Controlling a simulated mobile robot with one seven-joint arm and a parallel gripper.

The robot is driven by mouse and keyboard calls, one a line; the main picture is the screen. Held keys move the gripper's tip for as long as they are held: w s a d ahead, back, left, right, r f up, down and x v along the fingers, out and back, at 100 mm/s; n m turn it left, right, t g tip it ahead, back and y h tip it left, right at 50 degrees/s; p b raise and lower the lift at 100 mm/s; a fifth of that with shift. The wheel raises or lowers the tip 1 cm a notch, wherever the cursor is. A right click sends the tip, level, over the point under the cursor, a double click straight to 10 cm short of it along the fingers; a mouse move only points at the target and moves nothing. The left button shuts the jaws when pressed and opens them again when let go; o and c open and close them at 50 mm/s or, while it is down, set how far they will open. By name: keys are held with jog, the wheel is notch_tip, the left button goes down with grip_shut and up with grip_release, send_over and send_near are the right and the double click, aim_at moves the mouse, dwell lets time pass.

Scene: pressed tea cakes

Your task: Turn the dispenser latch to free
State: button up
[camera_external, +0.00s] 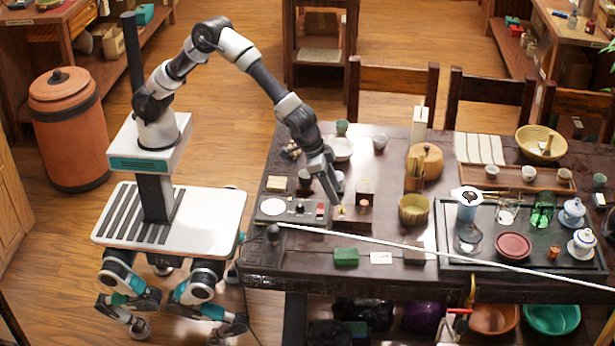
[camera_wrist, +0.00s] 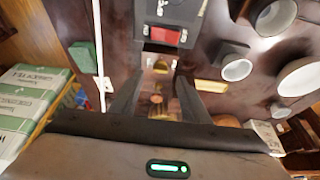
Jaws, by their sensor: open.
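My gripper (camera_external: 335,200) reaches down over the front left part of the dark table, its fingers pointing at a small wooden box with brass-coloured fittings (camera_external: 352,214). This box seems to be the dispenser, but I cannot make out the latch or its setting for certain. In the wrist view my gripper (camera_wrist: 157,88) has its two dark fingers apart. Small brass-coloured parts (camera_wrist: 160,66) show between and just beyond the fingertips. I cannot tell whether the fingers touch anything. A grey panel with a red switch (camera_wrist: 165,36) lies just beyond; its red switch (camera_external: 320,209) also shows outside.
A long white rod (camera_external: 420,247) crosses the table's front. A green block (camera_external: 346,257) and a white card (camera_external: 381,257) lie before it. Cups (camera_wrist: 237,68) stand close on the wrist view's right. A dark tea tray (camera_external: 455,262) with teaware fills the right side.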

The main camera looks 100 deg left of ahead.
aim_at(342, 206)
jog(key=x, duration=0.5)
jog(key=c, duration=1.1)
